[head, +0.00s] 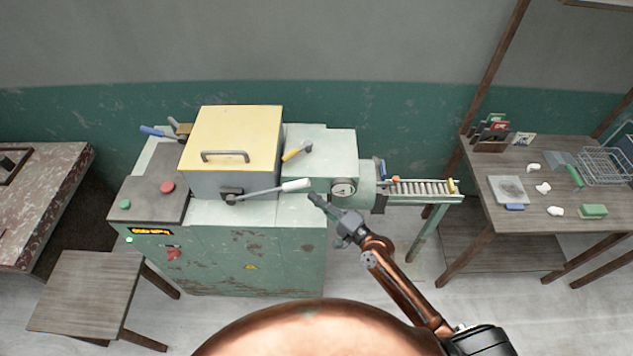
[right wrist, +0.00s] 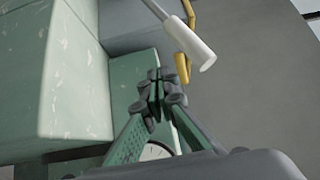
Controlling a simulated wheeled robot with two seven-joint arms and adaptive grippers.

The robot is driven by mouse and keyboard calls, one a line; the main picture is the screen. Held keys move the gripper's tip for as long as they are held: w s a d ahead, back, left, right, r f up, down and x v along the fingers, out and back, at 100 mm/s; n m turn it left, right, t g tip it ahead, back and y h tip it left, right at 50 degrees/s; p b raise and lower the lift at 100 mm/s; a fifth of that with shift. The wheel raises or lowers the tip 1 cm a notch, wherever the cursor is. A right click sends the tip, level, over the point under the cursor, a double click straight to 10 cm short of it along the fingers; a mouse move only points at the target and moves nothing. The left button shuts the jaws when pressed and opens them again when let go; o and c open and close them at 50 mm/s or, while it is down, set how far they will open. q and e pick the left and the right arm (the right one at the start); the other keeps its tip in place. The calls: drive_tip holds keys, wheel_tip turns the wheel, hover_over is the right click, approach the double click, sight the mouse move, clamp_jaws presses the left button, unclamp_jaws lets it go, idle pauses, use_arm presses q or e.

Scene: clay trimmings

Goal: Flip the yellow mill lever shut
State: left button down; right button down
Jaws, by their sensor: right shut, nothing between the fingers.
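The yellow lever (head: 297,151) sits on top of the green mill, right of the cream lid, its handle slanting down to the left from a dark pivot. A long lever with a white grip (head: 296,185) runs along the mill's front top; its grip also shows in the right wrist view (right wrist: 190,42). My right gripper (head: 317,202) is shut and empty, just below and right of the white grip, apart from the yellow lever. In the right wrist view its fingertips (right wrist: 158,82) meet below the white grip. My left gripper is out of view.
The cream-lidded box (head: 238,130) stands left of the yellow lever. A round gauge (head: 343,188) and a roller chute (head: 420,188) are at the mill's right. A blue-handled lever (head: 152,131) is at back left. A wooden stool (head: 85,290) and a side table (head: 545,160) flank the mill.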

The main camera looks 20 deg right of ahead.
drive_tip(key=s+f+n+g, duration=0.1)
drive_tip(key=s, duration=0.1)
drive_tip(key=s+f+n+g, duration=0.1)
drive_tip(key=s+f+n, duration=0.1)
drive_tip(key=s+f+n+g, duration=0.1)
drive_tip(key=f, duration=0.1)
drive_tip(key=shift+s+a+n+h, duration=0.25)
drive_tip(key=shift+s+n+h, duration=0.05)
drive_tip(key=shift+s+n, duration=0.1)
drive_tip(key=s+d+f+n+g+h+b, duration=0.15)
drive_tip(key=s+d+f, duration=0.4)
drive_tip(key=f, duration=0.85)
drive_tip(key=s+d+f+n+g+h+b, duration=0.1)
drive_tip(key=s+d+f+g+h, duration=0.35)
drive_tip(key=f, duration=1.05)
drive_tip(key=s+d+f+n+h+b, duration=0.1)
drive_tip(key=s+d+f, duration=0.5)
drive_tip(key=f, duration=0.8)
drive_tip(key=s+d+f+n+g, duration=0.1)
drive_tip(key=s+f+g, duration=0.1)
drive_tip(key=s+f, duration=0.4)
drive_tip(key=s+f+n+g+h+b, duration=0.1)
drive_tip(key=s+f, duration=0.5)
drive_tip(key=s, duration=1)
drive_tip(key=s+d+f+n+g+h, duration=0.1)
drive_tip(key=s+f+n+g, duration=0.1)
drive_tip(key=s+f, duration=0.4)
drive_tip(key=s, duration=0.5)
drive_tip(key=shift+d+f+g+b, duration=0.3)
drive_tip(key=shift+g, duration=0.1)
